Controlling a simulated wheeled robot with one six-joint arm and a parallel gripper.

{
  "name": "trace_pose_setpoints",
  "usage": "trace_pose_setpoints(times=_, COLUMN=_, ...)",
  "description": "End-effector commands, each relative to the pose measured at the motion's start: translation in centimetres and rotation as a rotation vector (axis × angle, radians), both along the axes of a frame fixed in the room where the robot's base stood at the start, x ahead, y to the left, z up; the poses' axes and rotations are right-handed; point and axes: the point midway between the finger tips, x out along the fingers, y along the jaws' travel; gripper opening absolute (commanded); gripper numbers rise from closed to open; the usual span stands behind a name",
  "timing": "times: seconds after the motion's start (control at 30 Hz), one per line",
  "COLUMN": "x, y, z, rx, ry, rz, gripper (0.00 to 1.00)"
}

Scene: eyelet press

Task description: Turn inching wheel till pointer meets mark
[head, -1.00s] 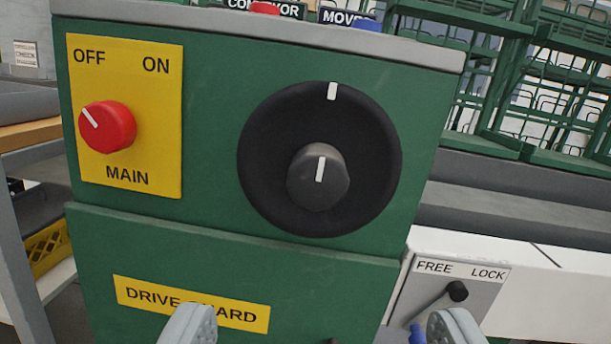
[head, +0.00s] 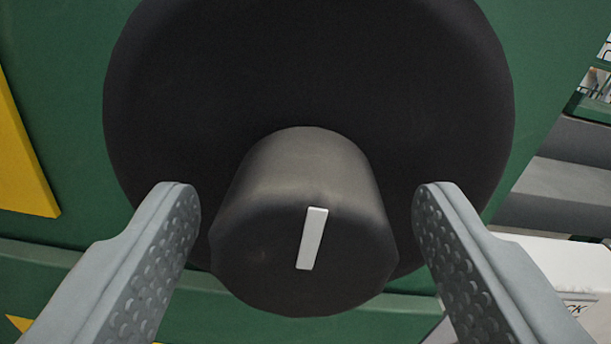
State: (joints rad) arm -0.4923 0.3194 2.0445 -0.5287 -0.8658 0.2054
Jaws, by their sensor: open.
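The inching wheel is a large black disc (head: 310,70) on a green panel, with a dark round knob (head: 290,190) standing out from its middle. A white pointer line (head: 312,240) is on the knob's front face, close to upright with its top leaning slightly right. My gripper (head: 307,215) is open, one finger on each side of the knob. Gaps show between both fingers and the knob, and nothing is held. The white mark near the disc's top rim is out of view now.
The green panel (head: 60,130) surrounds the disc. Part of a yellow plate (head: 22,165) shows at the left. Grey and white surfaces (head: 570,185) and green racks lie beyond the panel's right edge.

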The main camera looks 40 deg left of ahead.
Motion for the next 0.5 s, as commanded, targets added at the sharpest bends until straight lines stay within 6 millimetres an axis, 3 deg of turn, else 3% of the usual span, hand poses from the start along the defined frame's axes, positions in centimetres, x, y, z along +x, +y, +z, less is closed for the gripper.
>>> trace_pose_setpoints(times=0.33, x=0.17, y=0.23, z=0.02, rx=0.0, ry=0.0, rz=0.0, gripper=0.63)
trace_pose_setpoints(times=0.5, x=0.15, y=0.22, z=0.02, rx=0.0, ry=0.0, rz=0.0, gripper=0.29)
